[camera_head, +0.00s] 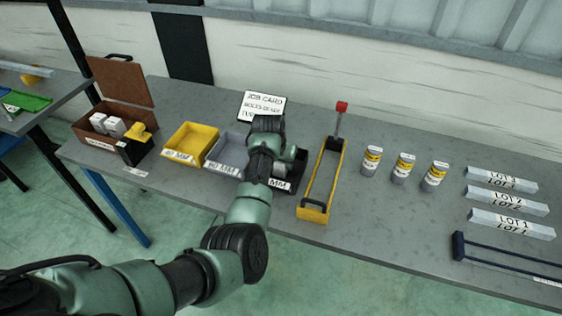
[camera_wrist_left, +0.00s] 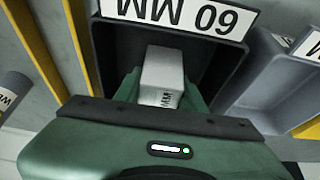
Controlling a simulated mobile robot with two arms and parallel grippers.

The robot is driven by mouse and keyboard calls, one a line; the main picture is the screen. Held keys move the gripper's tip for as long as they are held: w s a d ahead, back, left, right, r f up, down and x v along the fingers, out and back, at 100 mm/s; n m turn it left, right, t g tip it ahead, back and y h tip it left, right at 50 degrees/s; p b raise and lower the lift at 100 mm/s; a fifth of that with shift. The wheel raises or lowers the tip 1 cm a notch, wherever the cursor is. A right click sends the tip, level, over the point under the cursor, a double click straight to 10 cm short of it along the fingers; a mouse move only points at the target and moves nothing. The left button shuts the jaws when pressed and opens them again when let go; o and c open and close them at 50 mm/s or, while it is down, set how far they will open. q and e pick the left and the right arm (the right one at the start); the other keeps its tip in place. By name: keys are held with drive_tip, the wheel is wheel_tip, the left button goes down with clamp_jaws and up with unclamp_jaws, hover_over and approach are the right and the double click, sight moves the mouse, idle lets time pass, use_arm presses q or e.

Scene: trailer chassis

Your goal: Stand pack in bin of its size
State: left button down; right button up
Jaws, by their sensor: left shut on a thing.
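In the head view my left gripper (camera_head: 284,165) is at the black bin (camera_head: 293,187), and my arm hides the pack and much of the bin. A grey bin (camera_head: 226,147) and a yellow bin (camera_head: 190,140) labelled "40 MM" stand to the left. My right gripper is not in view.
A brown open-lidded box (camera_head: 92,118) with white packs (camera_head: 115,126) stands at the left. A job card (camera_head: 263,105) stands behind the bins. A yellow-framed carrier (camera_head: 321,180) is close on the right. Farther right are cans (camera_head: 403,168) and lot-marked bars (camera_head: 507,200).

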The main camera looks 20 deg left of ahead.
use_arm(q)
drive_tip(key=shift+f, duration=0.1)
drive_tip(key=c, duration=1)
unclamp_jaws()
drive_tip(key=shift+o, duration=0.8)
